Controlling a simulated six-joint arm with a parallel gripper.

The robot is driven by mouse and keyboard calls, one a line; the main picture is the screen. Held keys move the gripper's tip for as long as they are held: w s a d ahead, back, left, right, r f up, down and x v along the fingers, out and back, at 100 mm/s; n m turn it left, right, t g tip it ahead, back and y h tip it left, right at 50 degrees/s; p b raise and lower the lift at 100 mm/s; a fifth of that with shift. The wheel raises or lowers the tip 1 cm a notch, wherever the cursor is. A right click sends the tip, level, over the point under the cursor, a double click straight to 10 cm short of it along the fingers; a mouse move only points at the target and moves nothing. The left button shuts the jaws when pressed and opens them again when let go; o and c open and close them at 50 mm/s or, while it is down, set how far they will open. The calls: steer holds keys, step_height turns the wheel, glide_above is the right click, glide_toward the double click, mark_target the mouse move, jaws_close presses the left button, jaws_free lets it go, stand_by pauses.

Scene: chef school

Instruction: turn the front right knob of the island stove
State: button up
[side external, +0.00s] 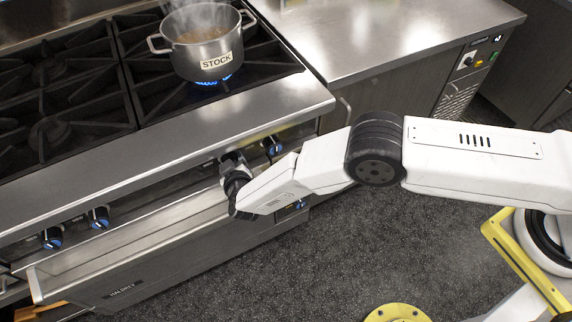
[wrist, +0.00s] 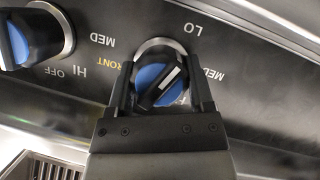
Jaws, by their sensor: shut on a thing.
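The stove knob (wrist: 158,82) has a blue face and a black grip bar with a white pointer line. In the wrist view it sits between the two black fingers of my gripper (wrist: 160,88), and the pointer is tilted diagonally. My gripper is shut on this knob. In the side external view my gripper (side external: 233,168) is at the stove's front panel (side external: 150,185), and it hides the held knob. Lettering around the knob reads "LO" and "MED", with a yellow "FRONT" to its left.
Another knob (side external: 272,146) is right of my gripper; one (wrist: 25,38) shows left in the wrist view. Two more knobs (side external: 98,217) are further left. A steaming pot marked STOCK (side external: 203,45) stands over a blue flame. A long rail (side external: 130,250) runs below the panel.

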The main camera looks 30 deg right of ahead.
stand_by(0.4)
steer(key=o, duration=1.3)
steer(key=shift+c, duration=0.2)
steer(key=shift+s, duration=0.1)
steer(key=v, duration=0.7)
steer(key=shift+s+r, duration=0.15)
steer(key=shift+s, duration=0.1)
steer(key=shift+a, duration=0.15)
